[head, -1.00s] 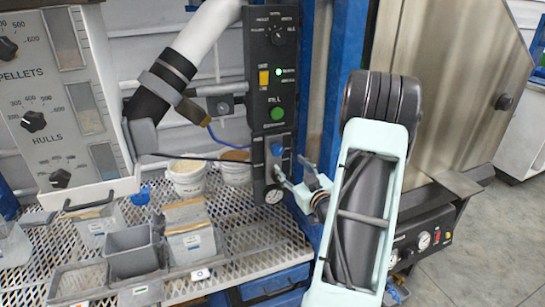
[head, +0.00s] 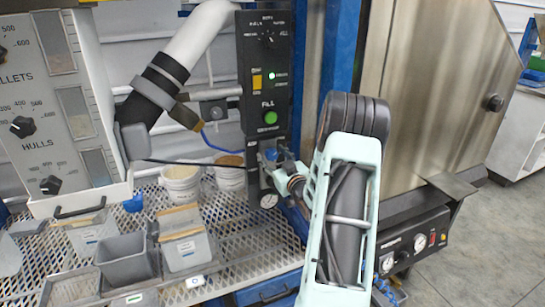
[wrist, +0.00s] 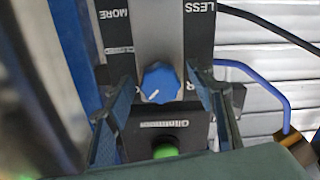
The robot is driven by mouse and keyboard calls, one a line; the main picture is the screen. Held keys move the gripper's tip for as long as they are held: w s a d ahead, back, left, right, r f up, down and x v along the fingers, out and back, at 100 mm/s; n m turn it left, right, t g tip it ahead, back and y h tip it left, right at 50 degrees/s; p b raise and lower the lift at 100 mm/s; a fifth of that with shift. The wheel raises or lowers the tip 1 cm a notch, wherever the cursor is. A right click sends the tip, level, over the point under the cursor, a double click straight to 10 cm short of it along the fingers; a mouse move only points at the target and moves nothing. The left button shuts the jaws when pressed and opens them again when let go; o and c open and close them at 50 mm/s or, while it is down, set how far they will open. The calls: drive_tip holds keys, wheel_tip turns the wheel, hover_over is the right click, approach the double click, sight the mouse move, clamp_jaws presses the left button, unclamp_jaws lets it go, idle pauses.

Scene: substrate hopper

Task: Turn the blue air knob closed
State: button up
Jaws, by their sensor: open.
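The blue air knob (wrist: 160,82) shows in the wrist view with a white pointer line slanting to the lower left. It sits on the black control panel, whose lettering appears upside down there. My gripper (wrist: 159,74) is open, one finger on each side of the knob. I cannot tell whether the fingers touch it. In the head view my gripper (head: 279,160) is at the lower part of the control panel (head: 251,130) and partly hides the knob (head: 270,154).
A green button (head: 270,117) and a selector knob (head: 269,40) are above on the panel, and a pressure gauge (head: 268,201) is below. A blue post (head: 340,45) stands close to the right. Tubs and bins stand on the mesh shelf (head: 230,262).

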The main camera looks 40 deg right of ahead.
drive_tip(key=c, duration=1.2)
drive_tip(key=shift+o, duration=0.2)
drive_tip(key=shift+m, duration=0.4)
drive_tip(key=m, duration=0.3)
drive_tip(key=shift+m+b, duration=0.3)
drive_tip(key=shift+b, duration=0.05)
drive_tip(key=m, duration=0.4)
drive_tip(key=shift+m, duration=0.3)
drive_tip(key=m+p, duration=0.1)
drive_tip(key=m, duration=0.3)
drive_tip(key=shift+p, duration=0.3)
drive_tip(key=m+p, duration=0.1)
drive_tip(key=m, duration=0.3)
drive_tip(key=shift+m, duration=0.4)
drive_tip(key=shift+a, duration=0.1)
